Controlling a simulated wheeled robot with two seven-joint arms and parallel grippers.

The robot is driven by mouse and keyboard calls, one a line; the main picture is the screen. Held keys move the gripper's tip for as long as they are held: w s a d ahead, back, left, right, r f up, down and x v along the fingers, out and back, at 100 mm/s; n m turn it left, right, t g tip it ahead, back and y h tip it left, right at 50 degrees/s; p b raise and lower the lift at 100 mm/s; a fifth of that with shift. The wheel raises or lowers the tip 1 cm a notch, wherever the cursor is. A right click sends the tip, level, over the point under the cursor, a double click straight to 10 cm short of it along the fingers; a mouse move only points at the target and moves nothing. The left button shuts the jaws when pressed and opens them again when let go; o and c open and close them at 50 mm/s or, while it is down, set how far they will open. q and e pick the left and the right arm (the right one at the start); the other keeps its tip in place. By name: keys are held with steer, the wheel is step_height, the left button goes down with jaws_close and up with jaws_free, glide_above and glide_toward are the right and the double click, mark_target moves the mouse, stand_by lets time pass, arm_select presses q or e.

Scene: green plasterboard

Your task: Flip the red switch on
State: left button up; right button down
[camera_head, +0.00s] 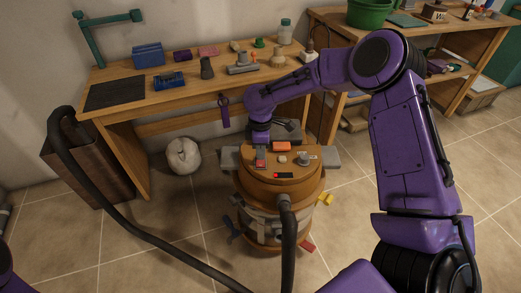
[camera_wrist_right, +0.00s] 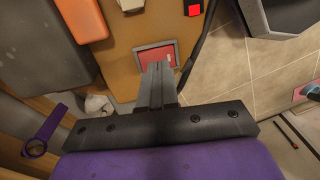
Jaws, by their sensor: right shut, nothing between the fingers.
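The red switch (camera_head: 261,158) sits in a grey frame on the brown top of a barrel-shaped machine (camera_head: 252,183). It also shows in the right wrist view as a red rocker (camera_wrist_right: 151,54) in its grey surround. My right gripper (camera_head: 261,143) is just at the far side of the switch. In the right wrist view, the shut, empty fingertips (camera_wrist_right: 157,68) overlap the edge of the switch and hide part of it. I cannot tell whether they touch it, nor which way the rocker is tipped. My left gripper is not in view.
On the machine top are an orange block (camera_head: 281,146), a grey knob (camera_head: 304,158) and a black panel with a red light (camera_head: 285,175). A thick black hose (camera_head: 133,226) runs from the machine to the left. A wooden workbench (camera_head: 135,88) with tools stands behind.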

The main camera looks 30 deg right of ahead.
mark_target(261, 162)
step_height(261, 162, up, 3)
steer(key=shift+s+a+r+p, duration=0.1)
steer(key=shift+r+p, duration=0.1)
steer(key=shift+p, duration=0.85)
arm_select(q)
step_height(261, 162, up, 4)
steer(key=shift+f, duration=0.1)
arm_select(e)
step_height(261, 162, up, 9)
steer(key=s, duration=0.1)
steer(key=shift+a, duration=0.3)
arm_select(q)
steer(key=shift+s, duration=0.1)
arm_select(e)
steer(key=shift+s+f, duration=0.1)
